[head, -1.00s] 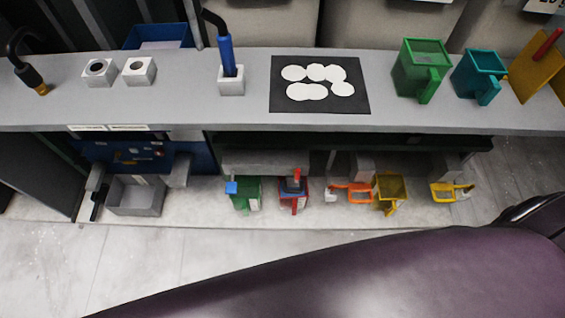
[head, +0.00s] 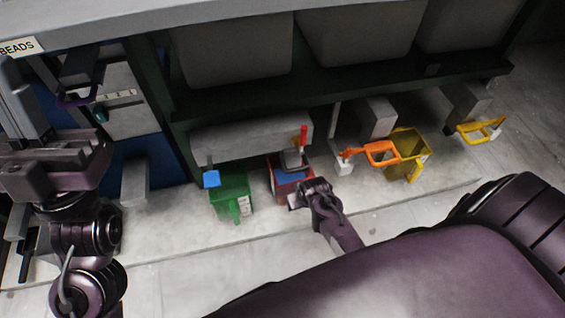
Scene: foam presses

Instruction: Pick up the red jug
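The red jug (head: 284,187) stands on the low ledge in the head view, below the grey press block. A grey piece with an upright red handle (head: 303,135) sits at its top. My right gripper (head: 303,193) is at the jug's near right side and hides the part where its handle was seen. Whether its fingers are closed on the handle cannot be made out.
A green jug (head: 232,198) with a blue piece above stands left of the red jug. An orange-handled piece (head: 380,153) and a yellow jug (head: 408,146) are to the right, with a yellow frame (head: 481,130) farther right. The pale floor in front is clear.

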